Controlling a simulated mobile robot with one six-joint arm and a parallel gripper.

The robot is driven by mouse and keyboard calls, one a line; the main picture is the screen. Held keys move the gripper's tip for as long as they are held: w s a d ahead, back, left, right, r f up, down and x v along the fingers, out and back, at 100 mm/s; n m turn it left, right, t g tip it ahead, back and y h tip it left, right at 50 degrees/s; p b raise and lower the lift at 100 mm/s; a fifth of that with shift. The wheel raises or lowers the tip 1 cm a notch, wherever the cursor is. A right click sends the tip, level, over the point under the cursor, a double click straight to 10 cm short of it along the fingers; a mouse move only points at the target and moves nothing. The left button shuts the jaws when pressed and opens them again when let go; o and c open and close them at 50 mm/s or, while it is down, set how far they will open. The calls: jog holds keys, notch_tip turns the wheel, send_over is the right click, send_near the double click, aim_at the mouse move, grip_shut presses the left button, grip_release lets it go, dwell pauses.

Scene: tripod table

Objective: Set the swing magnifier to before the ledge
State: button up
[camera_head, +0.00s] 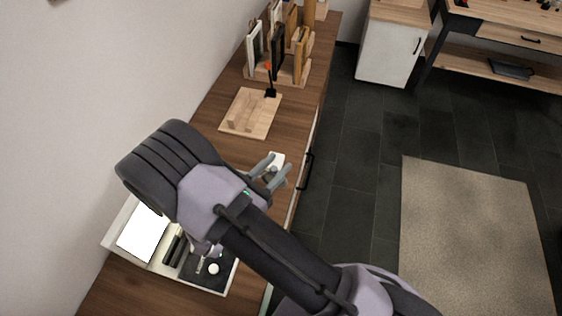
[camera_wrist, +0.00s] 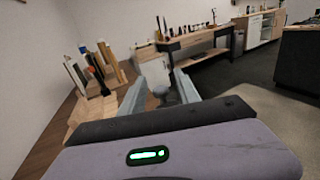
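My gripper (camera_head: 273,174) is over the wooden counter, near its right edge. In the wrist view its two grey fingers (camera_wrist: 160,84) stand wide apart. A small grey rounded shape (camera_wrist: 187,86) shows between or just beyond them; I cannot tell what it is. I cannot make out the swing magnifier for certain. A pale wooden board (camera_head: 262,124) with raised wooden blocks lies farther along the counter; these may be the ledge.
A tray (camera_head: 225,285) with a white panel (camera_head: 143,234), black pieces and a round white thing (camera_head: 213,269) is at the lower left, partly behind my arm. A rack of upright boards (camera_head: 300,65) stands at the far end. The wall bounds the left.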

jog(key=shift+x, duration=1.2)
grip_shut()
dwell(0.5)
